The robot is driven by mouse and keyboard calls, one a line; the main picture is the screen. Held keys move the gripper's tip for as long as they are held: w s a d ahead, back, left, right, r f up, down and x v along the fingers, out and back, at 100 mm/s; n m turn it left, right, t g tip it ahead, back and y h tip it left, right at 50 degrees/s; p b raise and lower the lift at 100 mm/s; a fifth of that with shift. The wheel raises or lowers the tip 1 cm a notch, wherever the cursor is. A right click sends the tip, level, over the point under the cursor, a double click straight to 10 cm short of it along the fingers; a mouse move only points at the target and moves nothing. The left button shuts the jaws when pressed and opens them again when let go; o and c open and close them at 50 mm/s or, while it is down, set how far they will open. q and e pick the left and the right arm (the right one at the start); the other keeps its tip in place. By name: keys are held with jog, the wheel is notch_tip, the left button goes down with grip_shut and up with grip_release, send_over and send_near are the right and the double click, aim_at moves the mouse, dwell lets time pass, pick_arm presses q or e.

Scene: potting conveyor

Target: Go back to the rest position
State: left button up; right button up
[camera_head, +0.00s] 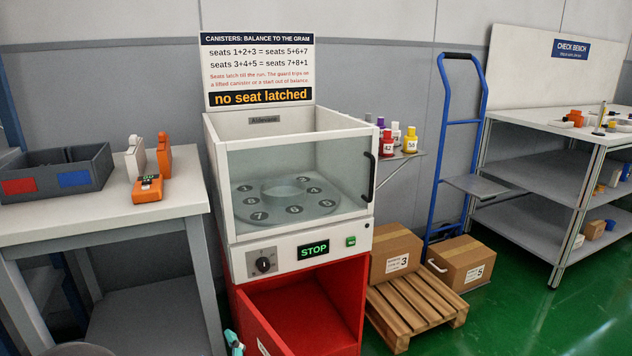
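A small teal and black piece (233,342) shows at the bottom edge, in front of the red cabinet door. It looks like the tip of my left gripper, but too little shows to tell whether it is open or shut. A grey rounded part at the bottom left looks like my own arm. I cannot make out my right gripper in this view.
The white machine (240,249) has a glass front, numbered seats and a green STOP display, above an open red cabinet (318,300). A grey bench (150,212) holds a divided bin (94,183) and an orange handheld device (147,189).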

pick_arm(q)
jog(key=s+a+f+m+g+h+b, duration=0.1)
jog(key=s+a+f+g+h, duration=0.1)
jog(key=f, duration=0.7)
jog(key=s+a+f+m+g+h+b, duration=0.1)
jog(key=s+f+g+b, duration=0.1)
jog(key=f, duration=0.7)
jog(key=s+a+f+m+g+h+b, duration=0.1)
jog(key=s+a+f+m+h, duration=0.1)
jog(key=f, duration=0.6)
jog(key=s+d+f+m+g+h, duration=0.35)
jog(key=s+d+f, duration=0.2)
jog(key=s, duration=0.35)
jog(key=s+d+f+m+g+h, duration=0.35)
jog(key=s+d+g, duration=0.2)
jog(key=s, duration=0.45)
notch_tip(320, 180, up, 37)
jog(key=p, duration=3.7)
jog(key=shift+r+n, duration=0.2)
jog(key=shift+n, duration=0.1)
jog(key=shift+w+d+f, duration=0.1)
